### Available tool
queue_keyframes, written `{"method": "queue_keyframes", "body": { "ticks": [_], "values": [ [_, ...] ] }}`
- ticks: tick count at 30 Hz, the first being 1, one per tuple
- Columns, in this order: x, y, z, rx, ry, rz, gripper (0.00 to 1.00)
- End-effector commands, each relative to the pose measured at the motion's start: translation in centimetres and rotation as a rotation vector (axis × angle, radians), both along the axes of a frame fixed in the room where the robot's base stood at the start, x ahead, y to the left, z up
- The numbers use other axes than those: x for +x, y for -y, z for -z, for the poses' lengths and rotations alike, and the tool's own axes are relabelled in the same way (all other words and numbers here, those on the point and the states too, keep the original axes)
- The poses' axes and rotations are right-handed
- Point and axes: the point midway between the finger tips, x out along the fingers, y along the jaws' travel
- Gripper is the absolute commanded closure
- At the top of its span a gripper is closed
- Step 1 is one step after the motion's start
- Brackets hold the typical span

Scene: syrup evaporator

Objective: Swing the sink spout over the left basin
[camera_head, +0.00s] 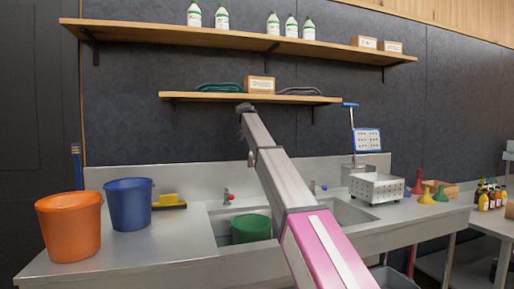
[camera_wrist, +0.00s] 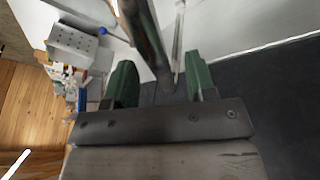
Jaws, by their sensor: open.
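The sink has a left basin (camera_head: 222,226) with a green bucket (camera_head: 251,229) in it, and a right basin (camera_head: 345,210). A red-handled tap (camera_head: 227,197) and a blue-handled tap (camera_head: 313,187) stand at the back. My arm crosses in front of the sink's middle, and I cannot make out the spout clearly in the head view. In the wrist view my gripper (camera_wrist: 158,62) is open, with its green fingers apart. A dark bar (camera_wrist: 146,40), possibly the spout, and a thin pale rod (camera_wrist: 179,40) show between the fingers; contact cannot be told.
An orange bucket (camera_head: 70,226), a blue bucket (camera_head: 129,204) and a yellow brush (camera_head: 169,201) stand on the left counter. A perforated steel box (camera_head: 377,188) and funnels (camera_head: 427,196) stand at right. A low shelf (camera_head: 190,96) hangs near my arm's end.

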Motion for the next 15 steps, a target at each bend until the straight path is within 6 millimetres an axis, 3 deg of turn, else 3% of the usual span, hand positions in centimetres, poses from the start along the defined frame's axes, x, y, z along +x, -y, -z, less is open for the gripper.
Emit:
{"method": "queue_keyframes", "body": {
  "ticks": [15],
  "values": [
    [-2.3, -2.9, -7.9, 0.002, 0.002, 0.0, 0.49]
  ]
}}
